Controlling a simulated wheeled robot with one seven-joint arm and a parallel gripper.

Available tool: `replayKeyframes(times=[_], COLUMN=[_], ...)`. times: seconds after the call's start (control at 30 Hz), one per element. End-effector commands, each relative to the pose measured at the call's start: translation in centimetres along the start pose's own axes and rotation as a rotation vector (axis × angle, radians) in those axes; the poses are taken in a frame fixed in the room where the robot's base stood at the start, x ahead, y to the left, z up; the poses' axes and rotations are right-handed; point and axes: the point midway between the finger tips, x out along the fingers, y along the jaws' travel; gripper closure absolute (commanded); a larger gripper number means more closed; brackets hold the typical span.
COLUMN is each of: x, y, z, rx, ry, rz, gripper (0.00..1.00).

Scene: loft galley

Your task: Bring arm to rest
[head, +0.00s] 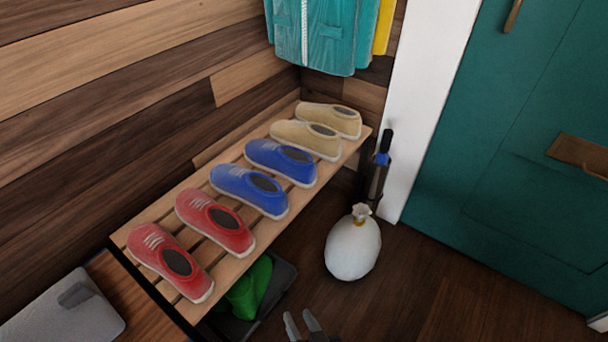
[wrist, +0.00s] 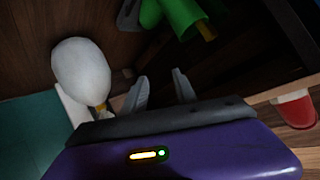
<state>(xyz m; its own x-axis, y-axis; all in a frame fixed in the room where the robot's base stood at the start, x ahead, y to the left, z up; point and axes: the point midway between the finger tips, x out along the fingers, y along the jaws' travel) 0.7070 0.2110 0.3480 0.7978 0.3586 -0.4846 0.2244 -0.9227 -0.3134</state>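My gripper (head: 303,325) shows at the bottom edge of the head view, in front of the slatted shoe rack and low over the dark floor. Its two grey fingers stand apart with nothing between them. In the wrist view my gripper (wrist: 161,86) is open and empty too, with the dark floor beyond the fingers. The rest of my arm is mostly out of the head view.
The slatted rack (head: 174,207) holds red, blue and tan shoes along the wooden wall. A green thing (head: 248,290) sits in a dark tray (head: 283,279) below it. A tied white bag (head: 352,248) stands on the floor. The teal door (head: 520,130) is right; floor before it is clear.

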Motion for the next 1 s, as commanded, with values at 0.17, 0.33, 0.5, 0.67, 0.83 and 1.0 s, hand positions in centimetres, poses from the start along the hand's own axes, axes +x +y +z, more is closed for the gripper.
replayKeyframes(times=[0.17,0.33,0.5,0.67,0.83,1.0], x=[-8.7,-17.0,-25.1,-31.1,-34.9,-37.4], y=[2.2,3.7,4.8,5.4,5.9,6.5], z=[-3.1,-6.3,-9.2,-11.0,-11.2,-9.4], rx=[-0.108,-0.196,-0.254,-0.266,-0.240,-0.213], ry=[0.167,0.298,0.388,0.417,0.390,0.320], rz=[-0.001,0.049,0.132,0.207,0.266,0.323], gripper=[0.66,0.66,0.66,0.66,0.66,0.66])
